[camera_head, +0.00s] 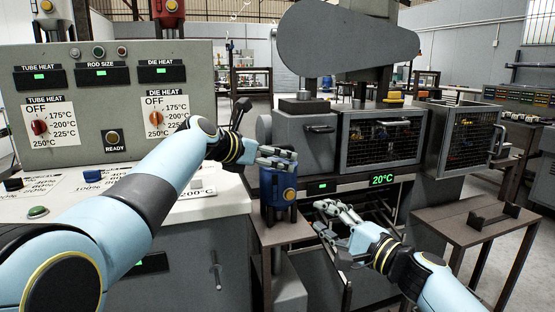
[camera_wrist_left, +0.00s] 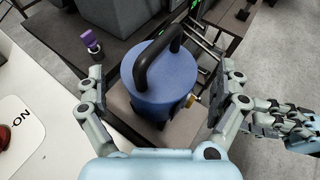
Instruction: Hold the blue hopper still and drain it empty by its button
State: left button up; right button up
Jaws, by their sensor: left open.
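The blue hopper (camera_head: 279,193) stands upright on a small side table. In the left wrist view the hopper (camera_wrist_left: 165,80) shows its round blue lid and black arched handle. Its brass-coloured button (camera_head: 290,194) faces right and also shows in the wrist view (camera_wrist_left: 190,100). My left gripper (camera_head: 279,158) is open at the hopper's top. In the wrist view its fingers (camera_wrist_left: 162,72) lie on either side of the hopper, with gaps visible. My right gripper (camera_head: 325,216) is open and empty, right of the hopper and apart from it.
The control panel (camera_head: 110,95) and its white desk stand at the left. The extruder (camera_head: 365,140) with a mesh guard and a 20°C display is behind. A brown table (camera_head: 450,222) with a black holder is at the right. A purple-topped item (camera_wrist_left: 91,40) stands near the hopper.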

aim_at(286, 161)
pick_arm(q)
jog(key=x, duration=0.4)
jog(key=shift+r, duration=0.15)
jog(key=shift+w+d+f, duration=0.2)
jog(key=shift+w+f, duration=0.05)
jog(key=shift+w, duration=0.15)
jog(key=shift+f, duration=0.1)
jog(key=shift+c, duration=0.4)
jog(key=c, duration=1.6)
